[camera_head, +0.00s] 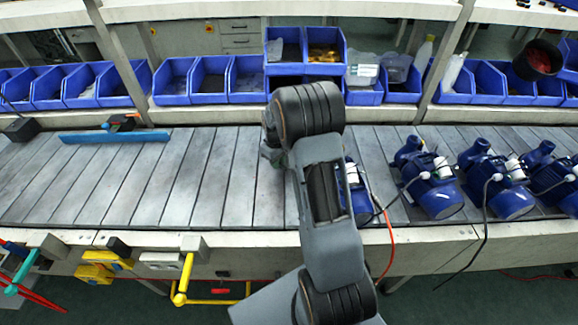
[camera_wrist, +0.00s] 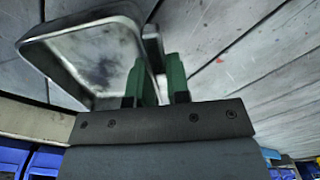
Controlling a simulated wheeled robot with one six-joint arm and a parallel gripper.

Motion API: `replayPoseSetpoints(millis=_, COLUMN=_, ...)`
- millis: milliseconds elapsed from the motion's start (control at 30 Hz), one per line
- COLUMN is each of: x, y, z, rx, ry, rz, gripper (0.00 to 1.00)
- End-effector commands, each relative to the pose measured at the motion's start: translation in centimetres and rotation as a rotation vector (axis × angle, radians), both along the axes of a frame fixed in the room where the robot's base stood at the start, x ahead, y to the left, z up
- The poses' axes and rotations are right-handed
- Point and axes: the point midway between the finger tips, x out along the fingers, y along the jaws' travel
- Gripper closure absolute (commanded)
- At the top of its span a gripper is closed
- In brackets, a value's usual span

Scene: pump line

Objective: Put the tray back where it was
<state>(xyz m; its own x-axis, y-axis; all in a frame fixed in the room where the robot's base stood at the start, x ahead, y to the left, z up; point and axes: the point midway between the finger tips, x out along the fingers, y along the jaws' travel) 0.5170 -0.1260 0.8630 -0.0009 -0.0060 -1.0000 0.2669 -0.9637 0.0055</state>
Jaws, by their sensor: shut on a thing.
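The tray (camera_wrist: 92,62) is a shallow metal tray with a raised rim and a dark-stained floor, seen in the wrist view. My gripper (camera_wrist: 157,78) has green fingers, shut on the tray's rim at its right side in that view. Slats show behind the tray; I cannot tell whether it touches them. In the head view my gripper (camera_head: 270,155) is partly hidden behind my arm, over the middle of the slatted line (camera_head: 190,175). The tray is not distinguishable there, as my arm covers that area.
Several blue pumps (camera_head: 433,187) with cables stand on the line to the right, one close beside my arm. A blue flat bar (camera_head: 115,136) lies at the back left. Blue bins (camera_head: 210,80) line the back shelf. The slats left of my gripper are largely clear.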

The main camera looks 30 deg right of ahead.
Motion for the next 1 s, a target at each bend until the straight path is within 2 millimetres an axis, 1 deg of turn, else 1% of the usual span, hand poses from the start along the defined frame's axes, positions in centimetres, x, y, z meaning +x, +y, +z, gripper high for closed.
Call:
replayPoseSetpoints(millis=267, x=-0.7, y=-1.2, z=-0.6, rx=0.001, ry=0.001, rz=-0.001, gripper=1.0)
replayPoseSetpoints(millis=367, x=-1.2, y=-2.1, z=-1.2, rx=0.001, ry=0.001, rz=-0.002, gripper=1.0)
replayPoseSetpoints(millis=533, x=-2.2, y=-3.7, z=-2.7, rx=0.0, ry=0.002, rz=-0.001, gripper=1.0)
replayPoseSetpoints(millis=600, x=-2.3, y=-3.9, z=-3.0, rx=0.0, ry=0.001, rz=0.0, gripper=1.0)
replayPoseSetpoints(millis=833, x=-2.2, y=-3.9, z=-3.1, rx=0.0, ry=0.0, rz=0.001, gripper=1.0)
replayPoseSetpoints(millis=967, x=-2.2, y=-3.9, z=-3.5, rx=0.0, ry=0.0, rz=0.001, gripper=1.0)
replayPoseSetpoints(millis=1000, x=-2.3, y=-3.9, z=-3.4, rx=0.0, ry=0.0, rz=0.001, gripper=0.81)
